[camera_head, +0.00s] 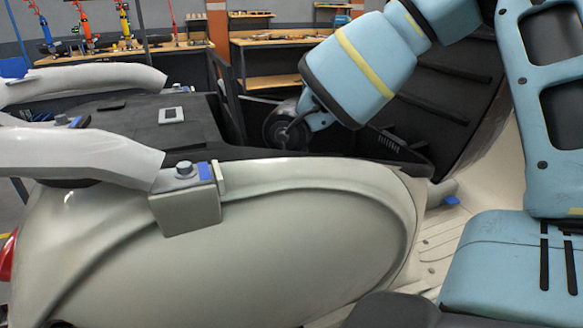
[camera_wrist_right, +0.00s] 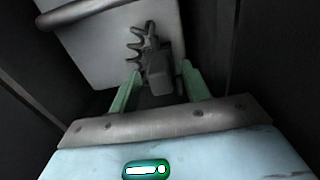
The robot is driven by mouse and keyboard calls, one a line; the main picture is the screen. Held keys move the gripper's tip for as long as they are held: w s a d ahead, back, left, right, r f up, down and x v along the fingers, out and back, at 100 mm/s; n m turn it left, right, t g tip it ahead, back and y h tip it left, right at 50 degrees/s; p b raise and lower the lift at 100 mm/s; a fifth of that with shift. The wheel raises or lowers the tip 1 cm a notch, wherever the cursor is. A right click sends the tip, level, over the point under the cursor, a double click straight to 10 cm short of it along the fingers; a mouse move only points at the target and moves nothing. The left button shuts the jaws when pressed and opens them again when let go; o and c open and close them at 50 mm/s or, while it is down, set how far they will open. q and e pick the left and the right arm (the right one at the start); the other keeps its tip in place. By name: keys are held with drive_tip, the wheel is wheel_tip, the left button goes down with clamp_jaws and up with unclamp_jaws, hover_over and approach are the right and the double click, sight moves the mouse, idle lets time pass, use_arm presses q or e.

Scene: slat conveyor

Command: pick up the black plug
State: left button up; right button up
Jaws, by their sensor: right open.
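The black plug (camera_wrist_right: 158,72) shows in the right wrist view as a dark grey block, with several short prongs along its upper left side. It is in front of a pale panel. My right gripper (camera_wrist_right: 160,84) is open, with one green finger on each side of the plug's lower part. I cannot tell whether the fingers touch it. In the head view my blue right arm reaches down into the open compartment of the scooter body (camera_head: 290,230). The gripper's fingers and the plug are hidden there. My left gripper is not in view.
Dark compartment walls stand close on both sides in the right wrist view. The pale panel (camera_wrist_right: 95,50) has a rounded bar along its upper edge. White curved supports (camera_head: 85,150) stand at the left of the scooter body. Workbenches (camera_head: 270,60) are far behind.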

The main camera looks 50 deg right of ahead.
clamp_jaws()
idle(0.3)
wheel_tip(320, 180, up, 18)
drive_tip(key=shift+p, duration=0.4)
idle(0.4)
drive_tip(key=shift+r+p, duration=0.35)
drive_tip(key=shift+r, duration=0.2)
drive_tip(key=shift+r+p, duration=0.5)
drive_tip(key=shift+r, duration=0.25)
wheel_tip(320, 180, up, 9)
drive_tip(key=p, duration=0.5)
drive_tip(key=shift+r, duration=0.2)
idle(2.7)
